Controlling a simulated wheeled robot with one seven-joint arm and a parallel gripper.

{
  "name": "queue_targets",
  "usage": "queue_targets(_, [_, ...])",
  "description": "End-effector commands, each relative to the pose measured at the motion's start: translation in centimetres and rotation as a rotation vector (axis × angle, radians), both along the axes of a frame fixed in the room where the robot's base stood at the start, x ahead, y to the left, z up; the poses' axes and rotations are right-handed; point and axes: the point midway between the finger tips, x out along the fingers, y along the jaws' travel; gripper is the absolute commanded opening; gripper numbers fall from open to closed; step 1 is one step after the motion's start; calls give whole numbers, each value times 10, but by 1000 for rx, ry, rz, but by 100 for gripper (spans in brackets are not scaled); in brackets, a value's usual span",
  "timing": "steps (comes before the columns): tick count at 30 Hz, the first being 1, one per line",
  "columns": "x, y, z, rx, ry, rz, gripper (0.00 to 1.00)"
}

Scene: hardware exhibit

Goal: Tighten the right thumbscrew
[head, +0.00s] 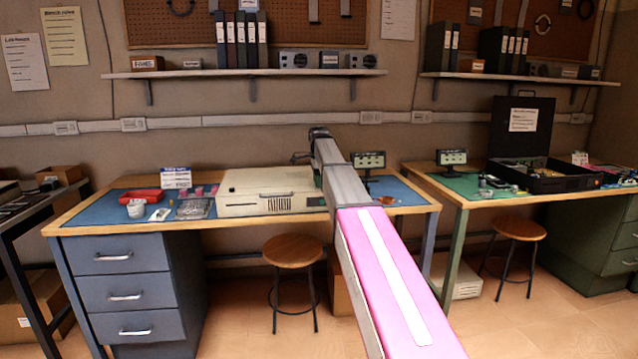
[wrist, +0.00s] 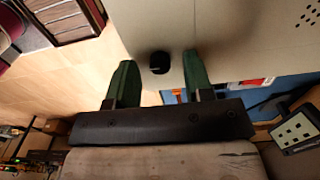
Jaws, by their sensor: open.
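A black round thumbscrew (wrist: 159,62) sits on the beige panel of the computer case in the wrist view. My gripper (wrist: 159,75) is open, with one green finger on each side of the thumbscrew and visible gaps between. I cannot tell how deep the fingertips reach along it. Only this one thumbscrew shows. The computer case (head: 268,192) lies flat on the left workbench in the head view, and its panel also shows in the wrist view (wrist: 228,40). In the head view my arm crosses in front of the case's right end, and my fingers and the thumbscrew cannot be made out.
The left workbench has a blue mat (head: 100,211) with a red tray (head: 140,195), a white cup (head: 136,208) and small parts. A small monitor (head: 368,160) stands right of the case. A stool (head: 292,251) stands in front. An open black case (head: 545,180) occupies the right bench.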

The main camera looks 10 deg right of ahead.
Motion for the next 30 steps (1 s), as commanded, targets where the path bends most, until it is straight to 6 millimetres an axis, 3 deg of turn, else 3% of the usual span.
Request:
queue_targets(15, [1,0,87,0,-2,0,47])
queue_targets(21, [1,0,100,0,-1,0,47])
queue_targets(30, [0,0,102,0,0,0,47])
